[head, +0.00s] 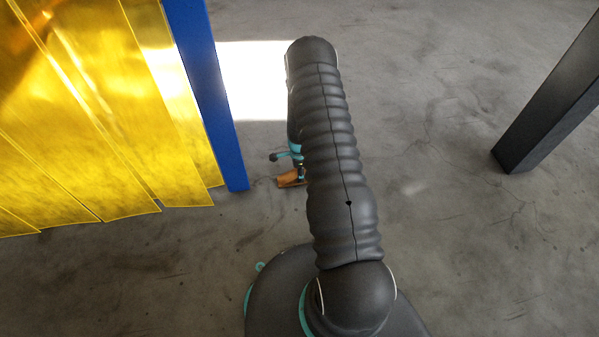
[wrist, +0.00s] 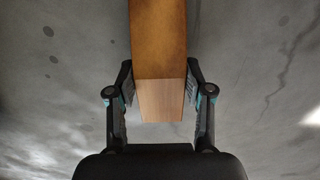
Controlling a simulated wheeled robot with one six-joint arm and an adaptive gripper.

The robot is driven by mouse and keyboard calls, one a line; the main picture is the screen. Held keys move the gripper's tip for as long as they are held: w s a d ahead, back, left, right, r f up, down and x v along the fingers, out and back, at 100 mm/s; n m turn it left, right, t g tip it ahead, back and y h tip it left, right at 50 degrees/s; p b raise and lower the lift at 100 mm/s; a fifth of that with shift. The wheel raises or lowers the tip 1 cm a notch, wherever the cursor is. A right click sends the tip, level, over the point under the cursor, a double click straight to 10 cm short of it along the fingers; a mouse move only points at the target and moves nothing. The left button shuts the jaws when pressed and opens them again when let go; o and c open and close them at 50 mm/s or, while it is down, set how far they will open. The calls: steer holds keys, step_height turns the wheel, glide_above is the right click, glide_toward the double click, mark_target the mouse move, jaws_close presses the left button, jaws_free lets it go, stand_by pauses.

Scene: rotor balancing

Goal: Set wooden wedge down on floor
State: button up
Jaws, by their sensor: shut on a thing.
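The wooden wedge (wrist: 159,45) is an orange-brown block with a lighter end face in the wrist view, running up out of the top of the picture. My gripper (wrist: 159,85) is shut on it, with one finger pressed to each side. In the head view a small part of the wedge (head: 289,180) shows at the left of my arm, close to the floor (head: 215,250). My arm hides most of my gripper (head: 298,172) there. I cannot tell whether the wedge touches the floor.
Yellow translucent strips (head: 90,110) hang at the left beside a blue post (head: 207,95), close to the left of my gripper. A dark post (head: 550,95) stands at the right. A bright patch (head: 255,80) lies on the floor behind. The floor between my arm and the dark post is clear.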

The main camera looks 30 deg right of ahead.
steer(key=shift+f, duration=0.1)
steer(key=o, duration=1.4)
steer(key=shift+c, duration=0.2)
